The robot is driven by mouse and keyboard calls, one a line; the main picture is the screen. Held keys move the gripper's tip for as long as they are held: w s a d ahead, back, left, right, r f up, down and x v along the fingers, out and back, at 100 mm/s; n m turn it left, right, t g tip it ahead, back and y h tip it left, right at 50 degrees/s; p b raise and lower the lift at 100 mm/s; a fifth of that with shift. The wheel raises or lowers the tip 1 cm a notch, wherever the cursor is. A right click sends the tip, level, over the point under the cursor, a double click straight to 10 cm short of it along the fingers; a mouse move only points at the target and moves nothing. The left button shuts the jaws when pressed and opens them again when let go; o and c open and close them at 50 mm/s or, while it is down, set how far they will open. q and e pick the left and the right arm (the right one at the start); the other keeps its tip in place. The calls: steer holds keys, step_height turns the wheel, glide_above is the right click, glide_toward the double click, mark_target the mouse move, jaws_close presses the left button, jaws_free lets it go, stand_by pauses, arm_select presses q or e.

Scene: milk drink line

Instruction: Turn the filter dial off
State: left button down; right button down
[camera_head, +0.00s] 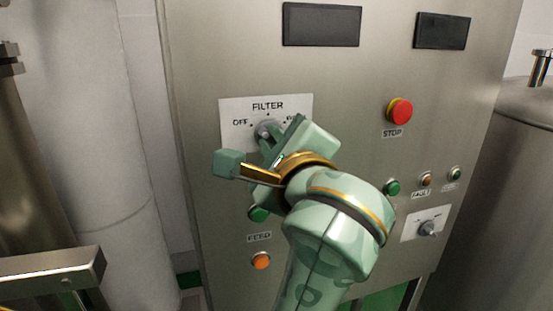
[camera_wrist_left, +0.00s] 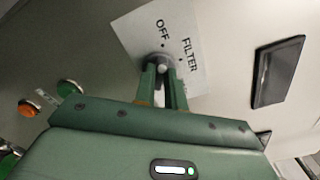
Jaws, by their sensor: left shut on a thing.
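The filter dial (camera_head: 266,129) is a grey knob on a white plate (camera_head: 235,108) lettered FILTER, with OFF at its left. In the head view my left gripper (camera_head: 270,140) is at the dial and covers its lower part and some of the plate. In the left wrist view the two green fingers of the left gripper (camera_wrist_left: 163,75) are shut on the dial (camera_wrist_left: 158,60), near the word OFF. Which mark the dial points to cannot be told. My right gripper is in neither view.
The steel panel also carries a red stop button (camera_head: 399,111), a green button (camera_head: 259,214), an orange button (camera_head: 261,261), a second knob (camera_head: 427,229) at the lower right and a dark display (camera_head: 321,24) above. A steel tank (camera_head: 510,190) stands at the right.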

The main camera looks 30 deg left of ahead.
arm_select(q)
steer(key=shift+n+b, duration=0.55)
steer(key=shift+n, duration=0.05)
steer(key=c, duration=1.5)
jaws_free()
steer(key=shift+a, duration=0.1)
steer(key=shift+o, duration=0.2)
steer(key=shift+f, duration=0.1)
